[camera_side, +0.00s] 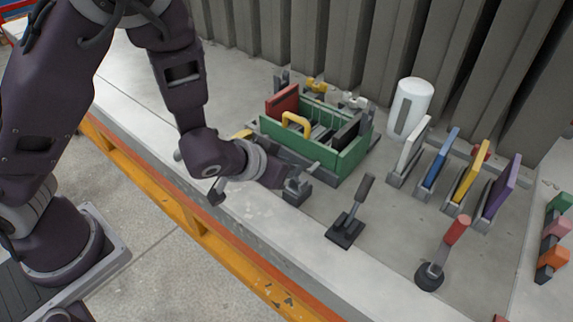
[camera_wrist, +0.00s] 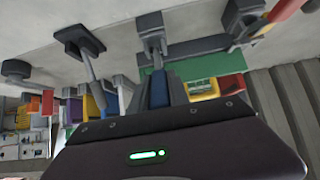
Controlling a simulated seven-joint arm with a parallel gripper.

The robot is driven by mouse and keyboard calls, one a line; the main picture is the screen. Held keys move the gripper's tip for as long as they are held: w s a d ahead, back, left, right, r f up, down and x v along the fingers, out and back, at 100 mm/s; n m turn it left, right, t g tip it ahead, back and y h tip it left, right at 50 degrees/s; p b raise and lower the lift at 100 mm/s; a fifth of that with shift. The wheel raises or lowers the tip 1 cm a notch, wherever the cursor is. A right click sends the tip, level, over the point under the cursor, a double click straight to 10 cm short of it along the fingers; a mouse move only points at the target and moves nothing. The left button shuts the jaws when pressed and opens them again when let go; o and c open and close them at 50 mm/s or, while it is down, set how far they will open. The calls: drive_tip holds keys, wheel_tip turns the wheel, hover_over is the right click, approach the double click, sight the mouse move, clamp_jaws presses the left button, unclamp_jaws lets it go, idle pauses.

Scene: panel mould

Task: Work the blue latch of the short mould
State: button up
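The blue latch (camera_wrist: 159,88) shows in the wrist view as a blue handle on a grey bracket (camera_wrist: 150,27). My gripper (camera_wrist: 160,95) has a grey finger on each side of the blue handle, close against it. In the side view my gripper (camera_side: 285,178) is low at the near corner of a green-walled mould (camera_side: 345,160), beside a grey latch block (camera_side: 297,191). The blue handle is hidden there. The mould has a red panel (camera_side: 283,102) at its left end and a yellow handle (camera_side: 295,123). Its green wall also shows in the wrist view (camera_wrist: 198,66).
A grey-handled lever (camera_side: 355,205) and a red-handled lever (camera_side: 445,253) stand to the right. White, blue, yellow and purple panels (camera_side: 497,190) stand in a rack behind them. A white cylinder (camera_side: 411,105) is at the back. The bench's near edge is close to my gripper.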

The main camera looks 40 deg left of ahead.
drive_tip(key=o, duration=0.4)
drive_tip(key=shift+w, duration=0.1)
drive_tip(key=shift+o, duration=0.2)
